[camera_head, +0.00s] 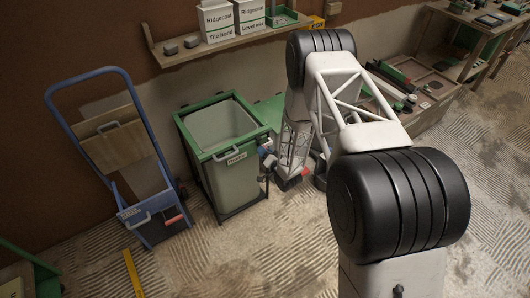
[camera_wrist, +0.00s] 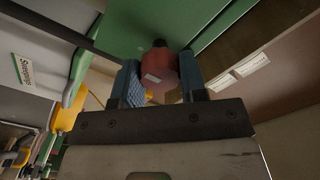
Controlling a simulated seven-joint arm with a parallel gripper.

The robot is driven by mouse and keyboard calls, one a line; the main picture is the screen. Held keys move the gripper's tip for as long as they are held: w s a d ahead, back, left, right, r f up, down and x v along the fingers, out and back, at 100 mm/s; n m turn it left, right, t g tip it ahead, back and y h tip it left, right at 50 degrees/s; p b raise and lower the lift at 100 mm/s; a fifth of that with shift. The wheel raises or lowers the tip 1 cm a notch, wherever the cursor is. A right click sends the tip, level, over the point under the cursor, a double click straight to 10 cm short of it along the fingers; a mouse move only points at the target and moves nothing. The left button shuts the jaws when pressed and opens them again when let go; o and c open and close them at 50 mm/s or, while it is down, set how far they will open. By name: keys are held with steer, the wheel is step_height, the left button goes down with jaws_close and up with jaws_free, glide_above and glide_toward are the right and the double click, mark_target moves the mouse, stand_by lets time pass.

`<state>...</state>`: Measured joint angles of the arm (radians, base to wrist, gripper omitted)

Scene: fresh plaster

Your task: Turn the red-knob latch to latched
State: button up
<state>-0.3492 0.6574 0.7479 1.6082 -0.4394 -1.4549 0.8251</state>
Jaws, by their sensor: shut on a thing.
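The red knob (camera_wrist: 160,72) of the latch is a faceted red piece with a small pale mark, in the middle of the wrist view. A short black stub (camera_wrist: 160,43) shows just beyond it, in front of a green surface. My gripper (camera_wrist: 161,80) has its two blue fingers on either side of the knob, shut on it. In the head view my gripper (camera_head: 267,160) is at the right side of the grey bin in the green frame. The knob cannot be made out clearly there, and I cannot tell the latch's setting.
The grey bin (camera_head: 231,172) stands in its green frame (camera_head: 196,158) by the wall. A blue hand truck (camera_head: 57,112) with boards leans left of it. A shelf (camera_head: 222,45) with boxes hangs above. Open ridged floor (camera_head: 215,265) lies in front. A workbench (camera_head: 440,100) stands at right.

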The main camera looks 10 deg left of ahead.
steer(key=shift+n, duration=8.9)
steer(key=o, duration=0.9)
steer(key=shift+d, duration=0.1)
